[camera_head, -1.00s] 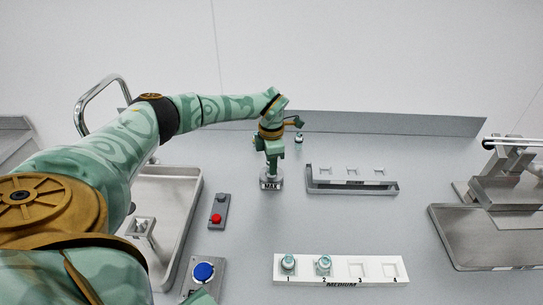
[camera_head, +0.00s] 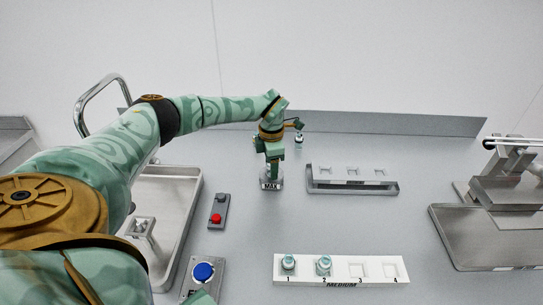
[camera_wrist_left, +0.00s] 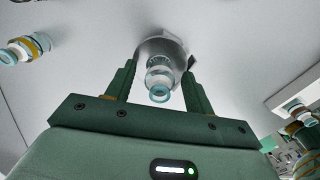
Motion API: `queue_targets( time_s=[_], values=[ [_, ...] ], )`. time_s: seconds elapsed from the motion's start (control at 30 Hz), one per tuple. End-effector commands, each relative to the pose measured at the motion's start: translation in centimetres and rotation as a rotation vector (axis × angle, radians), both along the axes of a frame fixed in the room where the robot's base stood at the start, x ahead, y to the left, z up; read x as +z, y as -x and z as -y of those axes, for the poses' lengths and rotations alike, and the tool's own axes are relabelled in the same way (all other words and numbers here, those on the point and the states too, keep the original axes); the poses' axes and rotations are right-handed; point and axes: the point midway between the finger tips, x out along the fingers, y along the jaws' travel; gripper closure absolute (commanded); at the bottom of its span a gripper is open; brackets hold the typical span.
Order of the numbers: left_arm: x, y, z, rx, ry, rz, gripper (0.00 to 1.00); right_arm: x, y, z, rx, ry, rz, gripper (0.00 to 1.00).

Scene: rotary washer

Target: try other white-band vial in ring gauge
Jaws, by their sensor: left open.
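The ring gauge (camera_head: 271,184), a small grey stand marked MAX, is on the worktop at the middle. My left gripper (camera_head: 271,168) is right above it, pointing down. In the left wrist view a vial (camera_wrist_left: 159,83) with a teal rim and a pale body is at the gauge (camera_wrist_left: 162,48), between my left gripper's (camera_wrist_left: 157,88) open fingers. Whether the fingers touch it, and how deep it sits, I cannot tell. Another vial (camera_head: 299,139) stands behind the gauge; in the left wrist view a vial with a yellow band (camera_wrist_left: 27,47) lies to the left. My right gripper is not in view.
A white MEDIUM rack (camera_head: 341,281) in front has vials in slots 1 (camera_head: 288,263) and 2 (camera_head: 323,264); 3 and 4 are empty. A smaller rack (camera_head: 352,186) is empty. A red-button box (camera_head: 217,212), a blue button (camera_head: 203,271) and a metal tray (camera_head: 187,184) are left.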

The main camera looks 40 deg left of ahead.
Motion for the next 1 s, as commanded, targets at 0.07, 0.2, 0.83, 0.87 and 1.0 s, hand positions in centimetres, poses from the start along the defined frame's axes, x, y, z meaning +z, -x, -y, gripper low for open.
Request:
queue_targets(
  time_s=[0.07, 0.2, 0.83, 0.87, 1.0],
  values=[
    [0.7, 0.0, 0.0, 0.0, -0.001, 0.003, 0.47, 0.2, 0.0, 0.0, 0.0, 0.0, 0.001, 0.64],
    [3.4, -0.1, 0.0, -0.001, -0.001, 0.006, 0.47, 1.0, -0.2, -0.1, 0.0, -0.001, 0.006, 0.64],
    [16.0, 0.0, 0.0, 0.0, 0.0, 0.0, 0.47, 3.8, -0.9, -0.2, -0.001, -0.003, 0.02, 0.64],
    [16.1, 0.0, 0.0, 0.0, 0.0, 0.0, 0.47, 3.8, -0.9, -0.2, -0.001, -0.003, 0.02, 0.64],
    [16.2, 0.0, 0.0, 0.0, 0.0, 0.0, 0.47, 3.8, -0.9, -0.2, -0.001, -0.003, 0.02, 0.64]
  ],
)
